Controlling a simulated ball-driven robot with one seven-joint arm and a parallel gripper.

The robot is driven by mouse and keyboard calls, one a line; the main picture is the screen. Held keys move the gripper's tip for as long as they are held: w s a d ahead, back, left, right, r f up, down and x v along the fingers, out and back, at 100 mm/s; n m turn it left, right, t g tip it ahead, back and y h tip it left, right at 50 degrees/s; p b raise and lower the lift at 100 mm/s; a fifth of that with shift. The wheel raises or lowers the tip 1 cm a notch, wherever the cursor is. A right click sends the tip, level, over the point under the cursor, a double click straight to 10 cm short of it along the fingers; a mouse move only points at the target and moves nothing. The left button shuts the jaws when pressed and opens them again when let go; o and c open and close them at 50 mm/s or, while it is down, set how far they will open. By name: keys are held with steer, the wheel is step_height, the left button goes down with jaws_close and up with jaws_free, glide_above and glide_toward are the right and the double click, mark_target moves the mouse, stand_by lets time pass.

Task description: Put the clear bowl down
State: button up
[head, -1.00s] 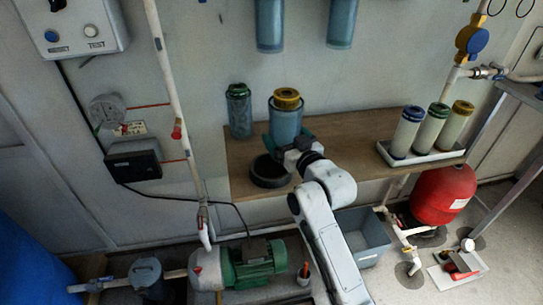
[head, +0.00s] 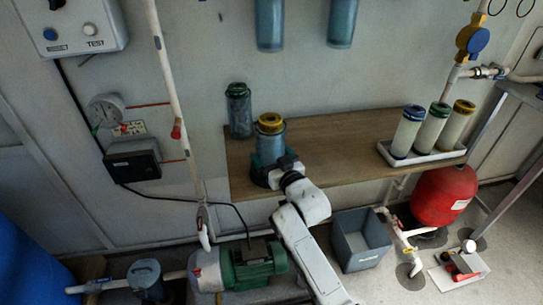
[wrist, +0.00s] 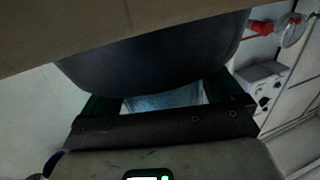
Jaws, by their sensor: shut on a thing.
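The clear bowl (head: 270,143) is a bluish see-through cylinder, upright, with a yellow-topped cartridge (head: 270,122) standing in it. My gripper (head: 274,161) is shut on the bowl from the front, low on its wall. In the wrist view, a strip of the bowl (wrist: 165,101) shows between the dark green fingers (wrist: 165,112). A black round holder (head: 258,178) is directly under the bowl on the wooden shelf (head: 335,160), mostly hidden by my gripper. It also fills the wrist view's middle (wrist: 150,55). I cannot tell whether the bowl rests in it.
A dark canister with a green cap (head: 238,112) stands close behind left on the shelf. A white tray (head: 425,156) with three capped cartridges is at the shelf's right end. The shelf between is clear. Two blue housings (head: 270,25) hang above.

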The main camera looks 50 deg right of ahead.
steer(key=shift+r, duration=0.1)
steer(key=o, duration=1.1)
steer(key=shift+f, duration=0.2)
steer(key=shift+o, duration=0.2)
steer(key=shift+r, duration=0.15)
steer(key=v, duration=1.2)
steer(key=s+a+f+n+g+y, duration=0.2)
steer(key=s+a+f+g+y, duration=0.2)
steer(key=s+a+f+g, duration=0.75)
steer(key=s+f+g, duration=0.1)
steer(key=s, duration=0.4)
steer(key=s+a+f+n+g+y, duration=0.1)
steer(key=s+a+f+g, duration=0.1)
steer(key=s, duration=0.5)
steer(key=shift+f+g+y, duration=0.2)
steer(key=shift+g+y, duration=0.1)
steer(key=shift+g, duration=0.45)
